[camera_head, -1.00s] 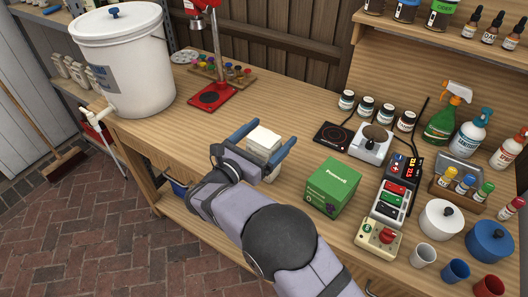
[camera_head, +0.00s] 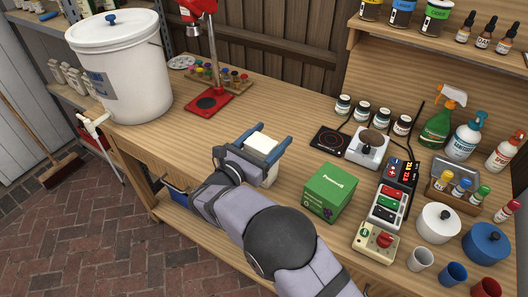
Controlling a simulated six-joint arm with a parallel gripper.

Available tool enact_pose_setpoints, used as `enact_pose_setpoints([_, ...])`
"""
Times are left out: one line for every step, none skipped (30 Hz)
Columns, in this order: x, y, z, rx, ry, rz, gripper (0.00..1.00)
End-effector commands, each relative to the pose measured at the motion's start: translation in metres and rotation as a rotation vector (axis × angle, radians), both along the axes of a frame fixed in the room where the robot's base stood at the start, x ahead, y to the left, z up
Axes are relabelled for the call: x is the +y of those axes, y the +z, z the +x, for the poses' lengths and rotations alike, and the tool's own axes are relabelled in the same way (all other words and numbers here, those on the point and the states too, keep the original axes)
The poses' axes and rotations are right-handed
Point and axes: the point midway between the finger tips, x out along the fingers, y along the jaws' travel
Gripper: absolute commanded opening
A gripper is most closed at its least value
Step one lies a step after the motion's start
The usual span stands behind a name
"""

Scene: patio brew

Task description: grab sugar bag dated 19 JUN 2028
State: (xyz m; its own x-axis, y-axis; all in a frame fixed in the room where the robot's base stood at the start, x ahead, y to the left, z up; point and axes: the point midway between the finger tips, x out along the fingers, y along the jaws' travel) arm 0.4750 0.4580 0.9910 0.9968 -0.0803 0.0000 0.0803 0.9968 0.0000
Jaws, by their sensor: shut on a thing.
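A white bag-like pack (camera_head: 262,144) stands upright on the wooden bench (camera_head: 180,134), left of the green box. My gripper (camera_head: 265,141) has its two blue fingers on either side of the pack and is shut on it. The gripper and wrist hide part of the pack's near side. No date or label on the pack can be read from here. I cannot tell whether the pack rests on the bench or is just off it.
A green box (camera_head: 328,192) stands close on the right of my gripper. A red bench press (camera_head: 209,100) and a white bucket (camera_head: 122,75) are to the left. A scale (camera_head: 368,147) and a hot plate (camera_head: 330,141) are behind right. Bench between press and gripper is clear.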

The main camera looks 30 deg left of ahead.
Motion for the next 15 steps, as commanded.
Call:
enact_pose_setpoints([0.001, 0.004, 0.0, -0.005, 0.0, 0.005, 0.03])
enact_pose_setpoints([0.001, 0.005, 0.0, -0.005, 0.0, 0.005, 0.03])
enact_pose_setpoints([0.001, 0.006, 0.0, -0.006, 0.0, 0.005, 0.03])
enact_pose_setpoints([0.001, 0.007, 0.0, -0.006, 0.0, 0.005, 0.03])
enact_pose_setpoints([0.001, 0.009, 0.0, -0.006, 0.0, 0.005, 0.03])
enact_pose_setpoints([0.001, 0.012, 0.0, -0.006, 0.0, 0.005, 0.03])
enact_pose_setpoints([0.001, 0.014, 0.0, -0.006, 0.0, 0.005, 0.03])
enact_pose_setpoints([0.001, 0.017, 0.0, -0.007, 0.0, 0.006, 0.03])
enact_pose_setpoints([0.001, 0.022, 0.0, -0.007, 0.0, 0.008, 0.03])
enact_pose_setpoints([0.001, 0.025, 0.0, -0.007, 0.0, 0.007, 0.03])
enact_pose_setpoints([0.0, 0.029, 0.0, -0.007, 0.0, 0.007, 0.03])
enact_pose_setpoints([0.001, 0.035, 0.0, -0.007, 0.001, 0.008, 0.03])
enact_pose_setpoints([0.001, 0.04, 0.0, -0.007, 0.001, 0.008, 0.03])
enact_pose_setpoints([0.001, 0.044, 0.0, -0.008, 0.001, 0.008, 0.03])
enact_pose_setpoints([0.001, 0.051, 0.0, -0.008, 0.001, 0.009, 0.03])
